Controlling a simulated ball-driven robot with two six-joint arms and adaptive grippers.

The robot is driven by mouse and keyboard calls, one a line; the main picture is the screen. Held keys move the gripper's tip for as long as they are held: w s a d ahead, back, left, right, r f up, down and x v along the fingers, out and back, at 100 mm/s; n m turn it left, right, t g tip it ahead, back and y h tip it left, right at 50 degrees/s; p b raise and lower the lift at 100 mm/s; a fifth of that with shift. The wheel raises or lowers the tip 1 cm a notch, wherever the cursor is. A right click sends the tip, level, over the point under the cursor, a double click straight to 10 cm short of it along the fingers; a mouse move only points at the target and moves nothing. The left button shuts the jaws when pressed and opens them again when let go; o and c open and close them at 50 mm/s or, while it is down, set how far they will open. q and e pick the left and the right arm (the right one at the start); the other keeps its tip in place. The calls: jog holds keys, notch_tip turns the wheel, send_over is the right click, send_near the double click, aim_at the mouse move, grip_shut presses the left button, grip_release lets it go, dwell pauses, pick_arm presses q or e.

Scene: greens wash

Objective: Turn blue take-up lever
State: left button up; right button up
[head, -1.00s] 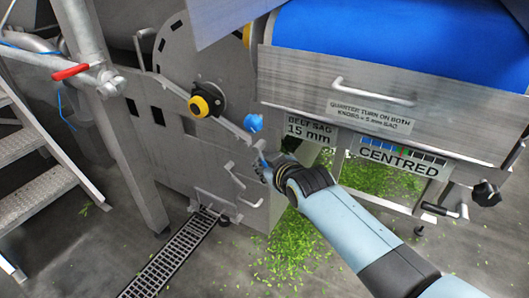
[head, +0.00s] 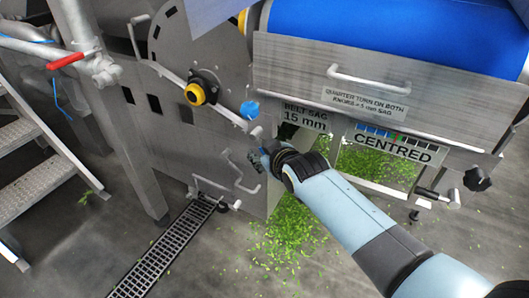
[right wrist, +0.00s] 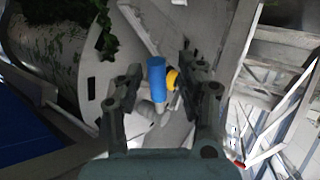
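The take-up lever's blue grip (head: 250,109) stands out from the grey machine side panel, at the lower right end of a sloping grey bar. My right gripper (head: 259,158) is just below the grip in the head view, apart from it there. In the right wrist view the blue grip (right wrist: 156,71) shows upright on a short grey stub, between the two spread fingers of the open right gripper (right wrist: 158,80). I see no finger clearly touching it. My left gripper is not in view.
A yellow and black knob (head: 195,93) sits left of the lever. A sign (head: 305,117) reads "BELT SAG 15 mm"; another (head: 395,147) reads "CENTRED". A red-handled valve (head: 66,60) and metal steps (head: 35,160) stand left. Green scraps and a drain grate (head: 165,245) lie below.

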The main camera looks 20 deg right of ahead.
jog(key=shift+r, duration=0.15)
jog(key=v, duration=0.8)
